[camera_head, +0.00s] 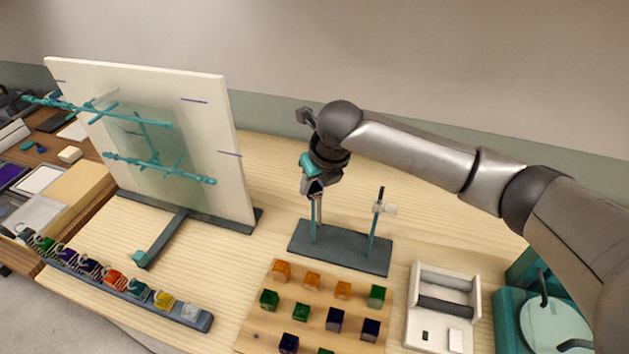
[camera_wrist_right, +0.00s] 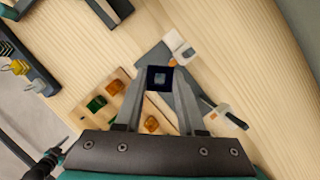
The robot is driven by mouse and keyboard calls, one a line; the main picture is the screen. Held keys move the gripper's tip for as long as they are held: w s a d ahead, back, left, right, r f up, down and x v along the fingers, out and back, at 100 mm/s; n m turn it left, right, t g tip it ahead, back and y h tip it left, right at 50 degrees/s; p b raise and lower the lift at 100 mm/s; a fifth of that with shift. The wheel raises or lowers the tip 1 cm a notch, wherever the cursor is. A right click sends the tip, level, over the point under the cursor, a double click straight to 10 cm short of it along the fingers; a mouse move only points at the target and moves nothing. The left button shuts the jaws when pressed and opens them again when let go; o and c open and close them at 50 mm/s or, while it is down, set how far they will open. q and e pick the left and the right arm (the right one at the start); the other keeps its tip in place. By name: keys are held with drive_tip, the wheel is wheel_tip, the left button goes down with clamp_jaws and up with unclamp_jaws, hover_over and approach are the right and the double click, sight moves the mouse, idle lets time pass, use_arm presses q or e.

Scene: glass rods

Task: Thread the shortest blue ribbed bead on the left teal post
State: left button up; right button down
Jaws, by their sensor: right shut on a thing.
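My right gripper (camera_head: 317,221) points down over the left teal post (camera_head: 313,236) of the dark stand (camera_head: 345,256). In the right wrist view its two fingers are shut on a dark blue bead (camera_wrist_right: 159,79), a square block with a lighter hole facing the camera. The right teal post (camera_head: 372,241) stands upright with a white tag (camera_head: 384,208). My left gripper is out of view.
A wooden board (camera_head: 262,335) with orange, green and blue beads lies in front of the stand. A white tray (camera_head: 411,318) is to its right. A white panel (camera_head: 210,120) with teal rods stands at left, behind a rack (camera_head: 203,321) of colored items.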

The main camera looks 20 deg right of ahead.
idle(0.4)
wheel_tip(320, 180, down, 8)
drive_tip(key=b, duration=0.3)
drive_tip(key=shift+f+b, duration=0.2)
drive_tip(key=shift+b, duration=0.15)
idle(1.2)
idle(0.4)
drive_tip(key=shift+c, duration=2.1)
unclamp_jaws()
drive_tip(key=p+v, duration=0.1)
drive_tip(key=v, duration=1.4)
drive_tip(key=shift+p, duration=0.35)
